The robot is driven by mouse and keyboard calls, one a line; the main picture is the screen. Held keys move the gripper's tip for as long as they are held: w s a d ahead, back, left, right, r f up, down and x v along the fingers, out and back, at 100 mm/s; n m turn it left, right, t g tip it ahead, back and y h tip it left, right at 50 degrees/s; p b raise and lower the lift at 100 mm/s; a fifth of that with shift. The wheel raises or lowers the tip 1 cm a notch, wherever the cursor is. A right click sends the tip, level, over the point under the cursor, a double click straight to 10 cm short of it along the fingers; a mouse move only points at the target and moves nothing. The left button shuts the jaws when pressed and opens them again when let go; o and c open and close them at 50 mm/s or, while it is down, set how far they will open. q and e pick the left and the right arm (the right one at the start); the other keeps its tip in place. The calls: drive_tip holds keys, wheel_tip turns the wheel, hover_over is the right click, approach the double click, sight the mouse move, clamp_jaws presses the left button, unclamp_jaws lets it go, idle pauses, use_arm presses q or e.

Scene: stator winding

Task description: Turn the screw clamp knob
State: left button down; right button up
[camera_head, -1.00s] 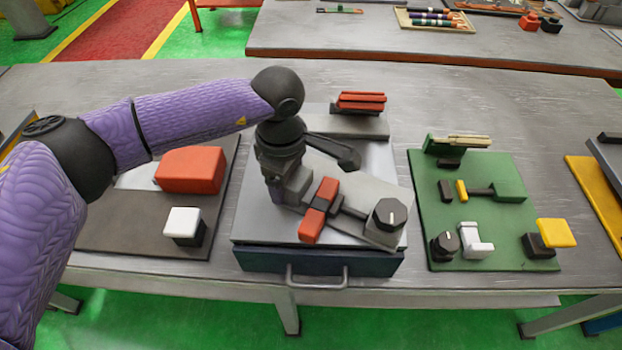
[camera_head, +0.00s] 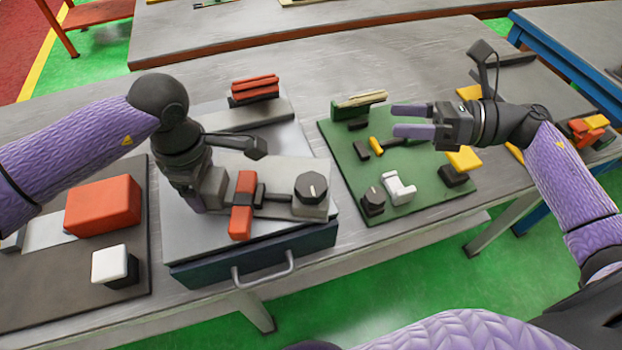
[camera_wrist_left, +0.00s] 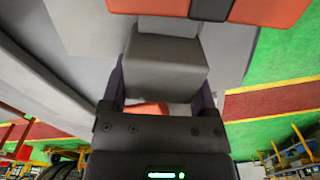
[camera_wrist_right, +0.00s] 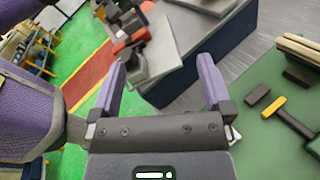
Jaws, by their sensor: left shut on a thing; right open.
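A dark round knob (camera_head: 310,187) with a white mark stands on a grey block at the right end of the clamp. A thin rod joins it to a red and black crosspiece (camera_head: 242,203) on the grey plate (camera_head: 190,240). My left gripper (camera_head: 205,190) is at the clamp's left end, shut on a grey block (camera_wrist_left: 165,65), which shows between its fingers in the left wrist view. My right gripper (camera_head: 400,119) is open and empty above the green board, to the right of the knob. Its spread fingers (camera_wrist_right: 162,70) show in the right wrist view.
The green board (camera_head: 345,150) carries a second dark knob (camera_head: 372,199), a white bracket (camera_head: 399,188) and yellow parts. On the left, a brown board (camera_head: 60,290) holds a red block (camera_head: 103,205) and a white-topped block (camera_head: 110,264). A drawer handle (camera_head: 264,270) juts from the front.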

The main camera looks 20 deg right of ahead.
sight(315, 184)
drive_tip(key=s+a+f+n+g, duration=0.1)
drive_tip(key=a+n+g, duration=0.1)
drive_tip(key=a, duration=0.3)
drive_tip(key=s+a+f+n+g, duration=0.1)
drive_tip(key=a+f+n+g, duration=0.1)
drive_tip(key=a, duration=0.3)
drive_tip(key=s+a+f+n+g+h, duration=0.1)
drive_tip(key=a+f+n+g, duration=0.1)
drive_tip(key=a+n, duration=0.2)
drive_tip(key=shift+a, duration=0.9)
drive_tip(key=shift+c, duration=0.3)
